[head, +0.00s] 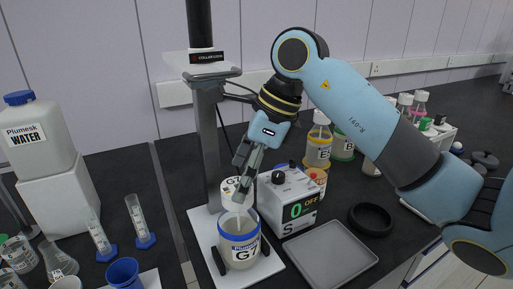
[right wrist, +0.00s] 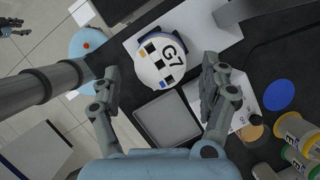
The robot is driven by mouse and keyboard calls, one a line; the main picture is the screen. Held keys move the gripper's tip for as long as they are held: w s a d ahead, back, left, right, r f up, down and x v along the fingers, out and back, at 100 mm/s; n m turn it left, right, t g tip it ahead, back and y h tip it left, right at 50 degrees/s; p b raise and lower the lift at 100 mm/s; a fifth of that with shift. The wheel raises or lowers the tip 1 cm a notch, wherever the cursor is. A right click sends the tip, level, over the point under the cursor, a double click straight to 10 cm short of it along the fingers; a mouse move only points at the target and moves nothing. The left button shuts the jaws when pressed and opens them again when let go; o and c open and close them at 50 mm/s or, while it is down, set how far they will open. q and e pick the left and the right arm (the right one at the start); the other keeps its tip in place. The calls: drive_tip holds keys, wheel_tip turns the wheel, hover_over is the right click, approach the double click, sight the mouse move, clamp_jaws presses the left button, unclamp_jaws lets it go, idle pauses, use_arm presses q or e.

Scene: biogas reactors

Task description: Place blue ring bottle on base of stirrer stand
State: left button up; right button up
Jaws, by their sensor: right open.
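The blue ring bottle (head: 240,250), labelled G7, stands upright on the white base (head: 205,232) of the stirrer stand. A white part marked G7 (head: 231,184) shows just above and behind its blue ring, partly covered by my fingers. In the right wrist view the white G7 top (right wrist: 160,62) lies beyond my fingertips, roughly between them. My right gripper (head: 245,182) points down over the bottle, its fingers apart, and also shows open in the wrist view (right wrist: 162,78). I cannot tell whether a finger touches the bottle.
The stand's column (head: 210,140) rises behind the bottle. A stirrer control box (head: 288,198) reading 0 OFF stands close at the right. A grey tray (head: 325,255) and black ring (head: 371,219) lie right of the base. Glassware and a water container (head: 35,135) stand at left.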

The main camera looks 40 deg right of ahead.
drive_tip(key=v, duration=0.8)
drive_tip(key=shift+r+b, duration=0.25)
drive_tip(key=shift+b, duration=0.15)
